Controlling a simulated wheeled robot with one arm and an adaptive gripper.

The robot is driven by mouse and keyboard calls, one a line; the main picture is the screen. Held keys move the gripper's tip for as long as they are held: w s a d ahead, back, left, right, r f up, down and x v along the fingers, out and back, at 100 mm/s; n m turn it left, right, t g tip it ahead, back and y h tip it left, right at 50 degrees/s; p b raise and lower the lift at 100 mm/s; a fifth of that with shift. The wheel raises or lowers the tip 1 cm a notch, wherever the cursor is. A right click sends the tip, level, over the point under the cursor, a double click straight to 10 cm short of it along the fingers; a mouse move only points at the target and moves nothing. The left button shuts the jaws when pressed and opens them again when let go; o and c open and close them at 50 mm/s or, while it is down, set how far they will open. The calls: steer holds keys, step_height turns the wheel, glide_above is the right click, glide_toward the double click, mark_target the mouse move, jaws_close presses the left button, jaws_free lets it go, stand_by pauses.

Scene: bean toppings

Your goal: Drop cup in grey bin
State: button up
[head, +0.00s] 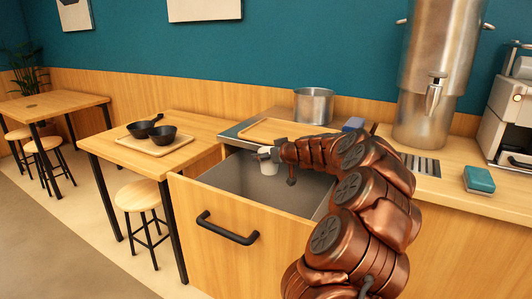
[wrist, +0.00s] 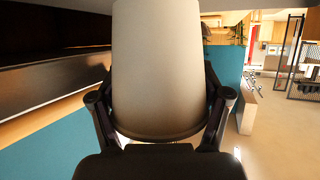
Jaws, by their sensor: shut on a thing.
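My gripper (head: 276,155) is shut on a pale cup (head: 265,153). In the head view it holds the cup over the open grey bin (head: 255,181), a drawer-like bin with a wooden front and a black handle. The cup is near the bin's back side, and its exact height above the floor of the bin is hard to tell. In the wrist view the cup (wrist: 160,65) fills the middle, between the two dark fingers of my gripper (wrist: 160,125). My arm hides the right part of the bin.
A wooden tray (head: 252,137) and a steel pot (head: 313,106) stand on the counter behind the bin. A large metal dispenser (head: 425,85) and a teal sponge (head: 479,179) are to the right. A table with black pans (head: 145,127) is left; a stool (head: 138,196) stands before it.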

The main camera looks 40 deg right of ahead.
steer(key=o, duration=0.8)
steer(key=shift+c, duration=0.2)
steer(key=shift+s+r, duration=0.1)
steer(key=v, duration=1.1)
steer(key=shift+s, duration=0.4)
steer(key=shift+r, duration=0.15)
